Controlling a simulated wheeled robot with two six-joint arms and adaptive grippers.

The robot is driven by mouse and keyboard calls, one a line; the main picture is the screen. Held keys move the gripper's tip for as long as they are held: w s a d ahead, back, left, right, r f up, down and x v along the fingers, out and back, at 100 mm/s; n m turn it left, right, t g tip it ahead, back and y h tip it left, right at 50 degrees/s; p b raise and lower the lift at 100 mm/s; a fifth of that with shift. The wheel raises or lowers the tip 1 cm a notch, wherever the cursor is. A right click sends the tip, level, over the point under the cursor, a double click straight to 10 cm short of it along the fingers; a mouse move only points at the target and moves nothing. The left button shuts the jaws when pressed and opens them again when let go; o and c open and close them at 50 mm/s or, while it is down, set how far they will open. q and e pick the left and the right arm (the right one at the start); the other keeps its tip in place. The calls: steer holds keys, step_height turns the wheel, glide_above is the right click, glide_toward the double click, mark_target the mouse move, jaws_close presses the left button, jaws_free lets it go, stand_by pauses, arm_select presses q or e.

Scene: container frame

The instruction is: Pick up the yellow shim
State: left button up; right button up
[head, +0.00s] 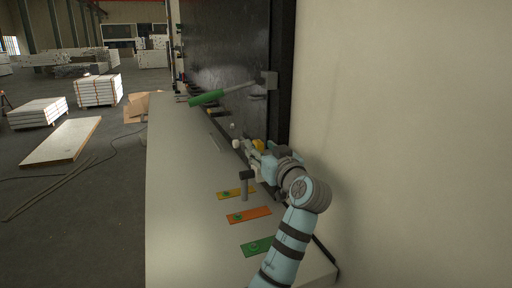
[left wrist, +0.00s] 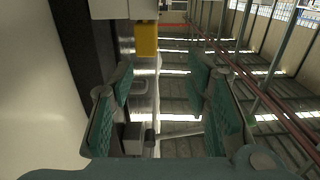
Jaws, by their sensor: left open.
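A flat yellow shim (head: 236,194) with a small green mark lies on the pale bench, in a row with an orange shim (head: 249,215) and a green shim (head: 262,245). My left gripper (head: 247,155) is beside the dark panel, farther along the bench than this shim and apart from it. In the left wrist view its teal fingers (left wrist: 162,82) are spread, with nothing between them. A yellow piece (left wrist: 146,40) shows beyond the fingertips; a yellow patch (head: 258,145) also shows by the gripper in the head view. I cannot tell what this piece is. My right gripper is not seen.
A dark-headed tool (head: 245,186) stands near the yellow shim. A cream wall (head: 400,120) closes the right side. The bench's left part (head: 180,200) is clear.

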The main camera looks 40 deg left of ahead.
mark_target(261, 147)
arm_select(q)
steer(key=w+a, duration=0.1)
steer(key=w+a+f, duration=0.1)
steer(key=w+a, duration=0.2)
steer(key=shift+w+a+f, duration=0.2)
steer(key=shift+w+f, duration=0.05)
steer(key=shift+f, duration=0.1)
steer(key=shift+w+a, duration=0.1)
steer(key=shift+a, duration=0.15)
steer(key=shift+s+a+r, duration=0.1)
steer(key=shift+s, duration=0.25)
steer(key=c, duration=0.3)
steer(key=shift+w, duration=0.15)
jaws_close()
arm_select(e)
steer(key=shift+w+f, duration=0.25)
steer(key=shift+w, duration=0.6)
